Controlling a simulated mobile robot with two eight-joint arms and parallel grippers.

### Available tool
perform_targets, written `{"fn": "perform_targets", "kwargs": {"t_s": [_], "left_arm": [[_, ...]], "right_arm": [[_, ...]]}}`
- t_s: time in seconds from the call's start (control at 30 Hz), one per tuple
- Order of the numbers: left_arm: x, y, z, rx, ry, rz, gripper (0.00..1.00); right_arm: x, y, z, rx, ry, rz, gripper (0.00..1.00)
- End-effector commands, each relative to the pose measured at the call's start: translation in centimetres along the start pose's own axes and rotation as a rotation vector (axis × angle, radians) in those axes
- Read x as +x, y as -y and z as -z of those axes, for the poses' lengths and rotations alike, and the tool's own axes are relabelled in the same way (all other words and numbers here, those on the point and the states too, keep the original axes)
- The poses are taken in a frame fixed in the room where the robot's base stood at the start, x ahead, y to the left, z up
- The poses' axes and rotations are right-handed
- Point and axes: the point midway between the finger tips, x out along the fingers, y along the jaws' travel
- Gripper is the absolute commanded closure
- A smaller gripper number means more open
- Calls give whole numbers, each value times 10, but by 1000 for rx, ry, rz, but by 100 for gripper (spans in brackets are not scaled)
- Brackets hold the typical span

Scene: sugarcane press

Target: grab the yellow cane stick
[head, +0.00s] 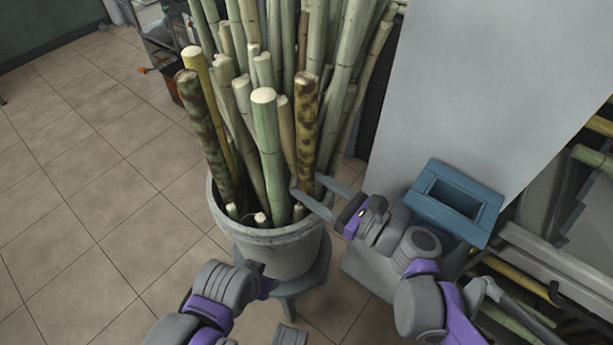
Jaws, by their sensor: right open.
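The yellow cane stick (203,74) stands at the left side of a grey bucket (275,255), leaning slightly left. A dark mottled stick (208,125) partly covers it in front, and its lower end is hidden. My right gripper (308,184) is open at the bucket's right rim. Its fingers reach toward the base of another dark mottled stick (305,120), right of the yellow one; I cannot tell whether they touch it. My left gripper (263,284) is low in front of the bucket, apart from the yellow stick; its fingers cannot be made out.
Several pale green canes (266,140) crowd the bucket around the yellow stick. The bucket stands on a grey stool (287,290). A blue box-shaped hopper (455,200) and a grey panel (490,80) are at the right. The tiled floor (90,210) at the left is clear.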

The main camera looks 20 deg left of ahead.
Motion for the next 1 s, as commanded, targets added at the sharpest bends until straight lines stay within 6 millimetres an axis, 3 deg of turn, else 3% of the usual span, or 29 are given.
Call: {"fn": "perform_targets", "kwargs": {"t_s": [0.17,0.4,0.5,1.0], "left_arm": [[0,0,0,0,0,0,50],[0,0,0,0,0,0,50],[0,0,0,0,0,0,50],[-1,0,0,0,0,0,50]], "right_arm": [[0,0,0,0,0,0,44],[0,0,0,-1,0,0,87],[0,0,0,-1,0,0,100],[0,0,-1,0,1,0,100]]}}
